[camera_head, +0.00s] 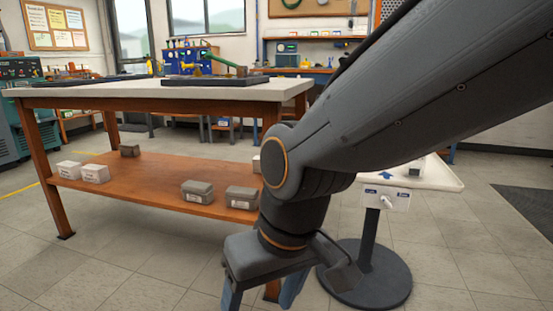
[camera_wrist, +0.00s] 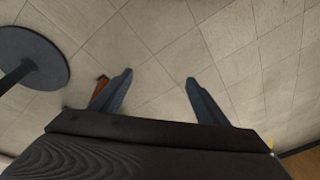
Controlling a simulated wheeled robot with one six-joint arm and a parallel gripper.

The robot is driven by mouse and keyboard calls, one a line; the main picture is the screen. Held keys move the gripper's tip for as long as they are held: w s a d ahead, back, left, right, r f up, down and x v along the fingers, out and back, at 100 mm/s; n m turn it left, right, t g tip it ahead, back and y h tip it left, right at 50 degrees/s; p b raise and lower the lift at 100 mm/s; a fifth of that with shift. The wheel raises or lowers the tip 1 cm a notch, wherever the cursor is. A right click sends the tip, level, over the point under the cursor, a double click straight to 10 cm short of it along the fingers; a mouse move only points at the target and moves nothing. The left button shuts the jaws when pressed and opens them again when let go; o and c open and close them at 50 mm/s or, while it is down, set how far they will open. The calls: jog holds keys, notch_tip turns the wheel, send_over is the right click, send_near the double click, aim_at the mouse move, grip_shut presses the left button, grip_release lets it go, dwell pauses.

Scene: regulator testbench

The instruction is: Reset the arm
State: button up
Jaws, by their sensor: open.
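My arm (camera_head: 365,115) crosses the head view from the upper right and bends down to the wrist in front of the workbench. My gripper (camera_head: 262,300) points down at the bottom of the head view, its fingertips cut off by the frame edge. In the wrist view my gripper (camera_wrist: 158,78) shows two blue-grey fingers spread wide apart. Nothing is between them but tiled floor beyond.
A workbench (camera_head: 150,91) stands at left, with several boxes on its lower shelf (camera_head: 140,188). A small white table (camera_head: 435,178) on a round dark base (camera_head: 370,285) stands behind my wrist; the base also shows in the wrist view (camera_wrist: 35,60). Open floor (camera_head: 110,270) lies at lower left.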

jog(key=s+d+g, duration=0.1)
jog(key=s+g, duration=0.1)
jog(key=s, duration=0.3)
jog(key=d+r+m+h+p, duration=0.1)
jog(key=d+r+m+p, duration=0.1)
jog(key=d+r+p, duration=0.5)
jog(key=d+r+m+p, duration=0.2)
jog(key=d+r+p, duration=0.4)
jog(key=r+p, duration=0.6)
jog(key=d+r+m+h+p, duration=0.1)
jog(key=d+r+p, duration=0.6)
jog(key=p, duration=1.2)
notch_tip(320, 180, up, 3)
jog(key=shift+w+d+f+m+h, duration=0.15)
jog(key=shift+d+m+h, duration=0.2)
jog(key=shift+m, duration=0.15)
